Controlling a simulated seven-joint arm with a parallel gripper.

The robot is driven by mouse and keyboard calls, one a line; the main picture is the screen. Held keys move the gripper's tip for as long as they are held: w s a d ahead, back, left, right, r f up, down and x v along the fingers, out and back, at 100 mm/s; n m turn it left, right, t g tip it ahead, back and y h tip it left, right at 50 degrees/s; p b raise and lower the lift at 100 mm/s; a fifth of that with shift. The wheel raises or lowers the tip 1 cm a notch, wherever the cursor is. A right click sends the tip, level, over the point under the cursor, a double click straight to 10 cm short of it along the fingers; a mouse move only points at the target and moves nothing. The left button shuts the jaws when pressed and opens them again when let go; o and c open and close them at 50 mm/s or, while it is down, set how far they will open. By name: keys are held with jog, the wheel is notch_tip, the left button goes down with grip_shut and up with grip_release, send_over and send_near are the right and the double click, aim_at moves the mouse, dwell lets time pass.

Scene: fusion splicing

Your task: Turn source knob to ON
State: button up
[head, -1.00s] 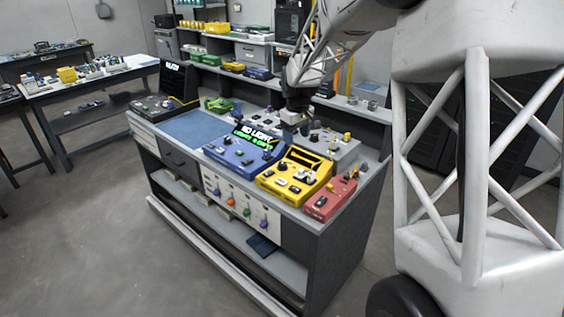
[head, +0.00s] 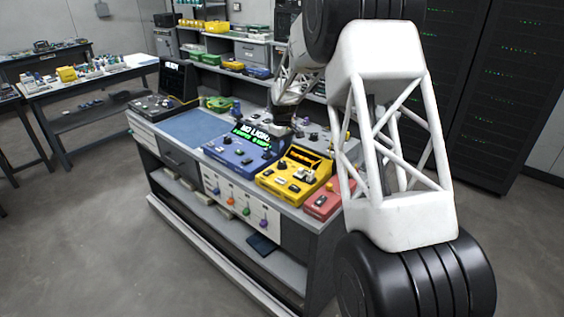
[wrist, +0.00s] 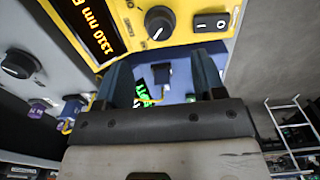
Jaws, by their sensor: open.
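A yellow unit (head: 268,181) stands on the bench between the blue and red units. In the wrist view it is at the top, with a lit "1310 nm" display (wrist: 92,22), a black knob with a white pointer line (wrist: 158,24) and a black I/O rocker (wrist: 211,22). No source label is legible, so I cannot confirm which knob is the source knob. My gripper (wrist: 163,75) is open, with nothing visibly held; its fingertips appear just below that knob in the picture. In the head view the gripper is mostly hidden around the back of the blue unit.
A blue unit (head: 222,154) with a green-lettered screen (head: 252,132) stands left of the yellow one. A red unit (head: 318,206) is at the right, partly behind my arm. A grey unit with a black knob (wrist: 18,64) is at left in the wrist view. A blue mat (head: 190,128) is clear.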

aim_at(282, 162)
jog(key=shift+f, duration=0.1)
jog(key=shift+f, duration=3.75)
jog(key=shift+c, duration=0.2)
jog(key=c, duration=0.9)
